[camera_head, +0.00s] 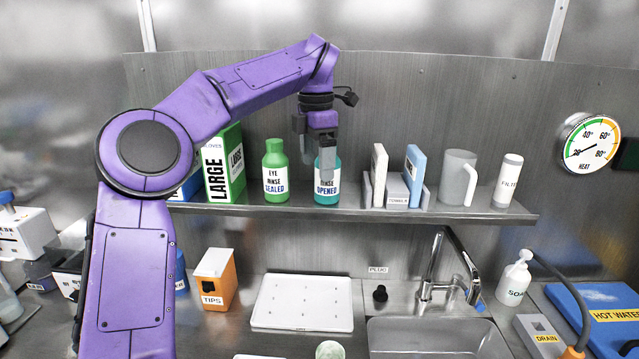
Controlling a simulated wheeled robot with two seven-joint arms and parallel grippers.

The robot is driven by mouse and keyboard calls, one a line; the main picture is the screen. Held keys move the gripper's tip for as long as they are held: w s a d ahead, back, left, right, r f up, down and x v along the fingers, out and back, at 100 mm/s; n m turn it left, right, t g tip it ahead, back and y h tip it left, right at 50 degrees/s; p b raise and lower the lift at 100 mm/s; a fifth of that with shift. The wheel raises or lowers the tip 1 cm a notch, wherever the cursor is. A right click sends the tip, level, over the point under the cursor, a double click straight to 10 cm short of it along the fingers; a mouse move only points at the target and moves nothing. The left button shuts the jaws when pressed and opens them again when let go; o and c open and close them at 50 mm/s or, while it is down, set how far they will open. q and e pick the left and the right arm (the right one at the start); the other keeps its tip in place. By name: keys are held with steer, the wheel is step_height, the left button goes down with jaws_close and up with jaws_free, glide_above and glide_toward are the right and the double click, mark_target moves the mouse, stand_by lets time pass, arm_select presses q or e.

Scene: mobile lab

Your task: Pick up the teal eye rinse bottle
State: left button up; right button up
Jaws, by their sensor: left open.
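The teal eye rinse bottle (327,198) stands upright on the metal shelf. Its label reads "RINSE OPENED", with the top part of the bottle covered by my gripper. My left gripper (325,172) points down over the bottle, its fingers in front of or around the bottle's upper part; I cannot tell whether they touch it. The gripper is open. A green eye rinse bottle (275,172), labelled "EYE RINSE SEALED", stands to the left of the teal one. My right gripper is not in view.
The shelf (455,209) also holds a green glove box (222,165) at left, a towel holder (397,190), a grey jug (457,178) and a filter cylinder (508,181) at right. Below are a white tray (303,303), an orange tips box (216,280), a tap (432,268) and a sink (437,338).

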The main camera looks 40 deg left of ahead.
arm_select(q)
steer(key=shift+g, duration=0.3)
steer(key=w+f, duration=0.2)
steer(key=w, duration=0.3)
steer(key=shift+w+f, duration=0.15)
steer(key=shift+f, duration=0.25)
steer(key=shift+c, duration=0.3)
steer(key=shift+s+r, duration=0.15)
steer(key=shift+s, duration=0.1)
steer(key=c, duration=0.5)
steer(key=shift+s+r, duration=0.2)
steer(key=shift+s, duration=0.35)
steer(key=shift+s+r, duration=0.15)
steer(key=shift+s, duration=0.35)
steer(key=c, duration=0.6)
steer(key=shift+w+f, duration=0.1)
steer(key=shift+w, duration=0.15)
steer(key=shift+c, duration=0.2)
steer(key=shift+w+r, duration=0.2)
steer(key=shift+w, duration=0.15)
step_height(320, 180, up, 3)
steer(key=shift+d+r+p, duration=0.15)
steer(key=shift+r+p, duration=0.05)
steer(key=shift+p, duration=0.7)
steer(key=s+d+r, duration=0.4)
steer(key=d+r, duration=0.5)
steer(key=d, duration=0.4)
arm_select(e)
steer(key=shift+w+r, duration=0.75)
